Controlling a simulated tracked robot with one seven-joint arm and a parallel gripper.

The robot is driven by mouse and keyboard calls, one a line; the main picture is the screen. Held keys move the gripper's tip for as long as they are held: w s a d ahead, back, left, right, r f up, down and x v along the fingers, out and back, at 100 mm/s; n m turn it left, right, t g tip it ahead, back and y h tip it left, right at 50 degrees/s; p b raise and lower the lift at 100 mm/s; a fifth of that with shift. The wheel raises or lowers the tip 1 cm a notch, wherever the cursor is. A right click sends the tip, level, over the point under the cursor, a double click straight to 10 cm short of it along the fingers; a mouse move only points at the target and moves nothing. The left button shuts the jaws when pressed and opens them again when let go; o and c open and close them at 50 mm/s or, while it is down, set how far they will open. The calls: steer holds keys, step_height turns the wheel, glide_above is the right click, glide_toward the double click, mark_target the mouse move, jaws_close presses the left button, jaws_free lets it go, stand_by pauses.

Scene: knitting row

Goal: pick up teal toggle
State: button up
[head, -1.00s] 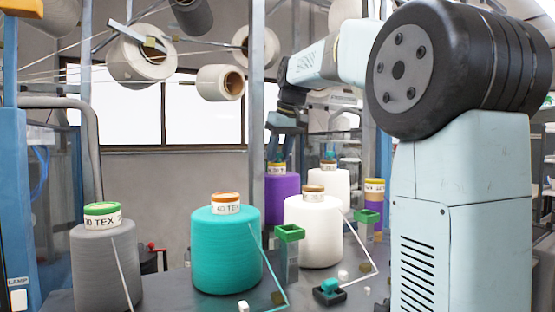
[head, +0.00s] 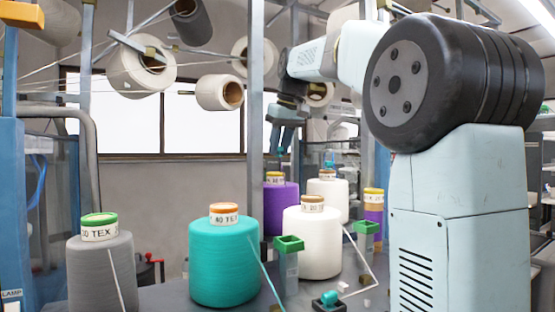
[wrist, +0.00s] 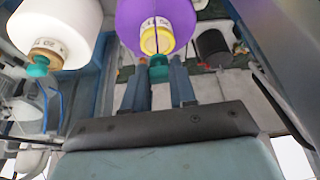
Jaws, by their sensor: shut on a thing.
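My gripper (head: 283,140) is above the purple yarn cone (head: 280,206) at the back of the table. In the wrist view my gripper (wrist: 158,66) is shut on a small teal toggle (wrist: 158,72), which sits between its fingertips. The held toggle shows as a small teal tip (head: 282,151) under the fingers in the head view, apart from the cone top. Other teal pieces show: one on a black base (head: 329,298) at the front, and one above the rear white cone (head: 330,160).
A teal cone (head: 224,264), a grey cone (head: 101,275) and a white cone (head: 312,246) stand on the table. A green-topped post (head: 289,258) is beside the white cone. A grey upright (head: 256,120) stands just left of my gripper. Bobbins hang above.

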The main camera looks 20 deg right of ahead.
steer(key=s+d+r, duration=0.1)
steer(key=s+r, duration=0.7)
steer(key=s, duration=0.5)
steer(key=shift+r, duration=0.3)
steer(key=shift+w+f, duration=0.1)
